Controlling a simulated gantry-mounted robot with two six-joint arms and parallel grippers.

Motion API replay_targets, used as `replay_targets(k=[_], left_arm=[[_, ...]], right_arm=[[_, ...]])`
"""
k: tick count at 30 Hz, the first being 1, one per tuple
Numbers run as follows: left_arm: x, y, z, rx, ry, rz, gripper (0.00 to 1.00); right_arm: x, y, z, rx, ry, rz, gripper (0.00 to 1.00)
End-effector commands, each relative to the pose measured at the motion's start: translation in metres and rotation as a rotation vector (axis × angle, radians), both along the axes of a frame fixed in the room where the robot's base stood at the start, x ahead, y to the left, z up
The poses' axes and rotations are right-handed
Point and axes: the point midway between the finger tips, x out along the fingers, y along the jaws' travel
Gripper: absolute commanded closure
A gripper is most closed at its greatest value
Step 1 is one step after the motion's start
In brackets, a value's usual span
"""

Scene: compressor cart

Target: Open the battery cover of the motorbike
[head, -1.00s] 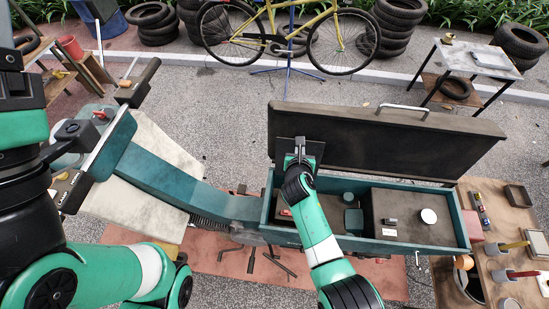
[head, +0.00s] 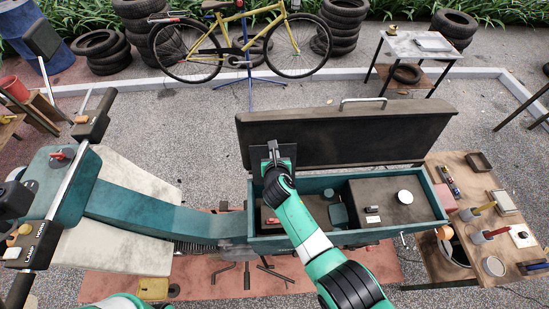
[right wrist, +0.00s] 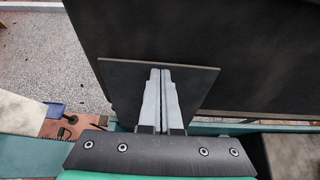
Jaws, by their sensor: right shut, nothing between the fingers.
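The motorbike's teal body (head: 150,205) runs from the handlebars at left to an open teal compartment (head: 345,238). Its large dark lid (head: 350,140) stands raised along the back edge. A small dark flat panel (head: 257,158), which looks like the battery cover, stands upright at the compartment's left end, in front of the lid. It also shows in the right wrist view (right wrist: 125,88). My right gripper (head: 273,147) is shut and empty, its fingertips in front of this panel; I cannot tell if they touch it. My left gripper is out of view.
Inside the compartment are a dark box (head: 385,203) with a white round cap (head: 405,196) and a small green container (head: 338,214). A wooden bench (head: 440,270) with tools and cups stands at right. A yellow bicycle (head: 238,40) and tyre stacks are behind. Open paving lies between.

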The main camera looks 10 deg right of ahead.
Motion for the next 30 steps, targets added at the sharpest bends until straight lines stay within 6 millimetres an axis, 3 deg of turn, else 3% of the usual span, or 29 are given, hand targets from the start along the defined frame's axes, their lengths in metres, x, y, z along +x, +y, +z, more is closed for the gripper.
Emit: replay_targets(k=[3, 9, 18, 30], left_arm=[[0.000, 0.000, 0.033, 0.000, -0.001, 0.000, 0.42], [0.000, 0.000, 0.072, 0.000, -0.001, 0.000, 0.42], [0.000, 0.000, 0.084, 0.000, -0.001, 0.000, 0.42], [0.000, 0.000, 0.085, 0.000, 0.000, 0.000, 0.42]], right_arm=[[-0.015, 0.000, 0.016, -0.003, 0.005, -0.002, 1.00], [-0.048, 0.007, 0.038, -0.002, 0.000, 0.002, 1.00], [-0.088, 0.014, 0.055, -0.002, -0.003, 0.003, 1.00], [-0.095, 0.015, 0.059, -0.002, -0.002, 0.003, 1.00]])
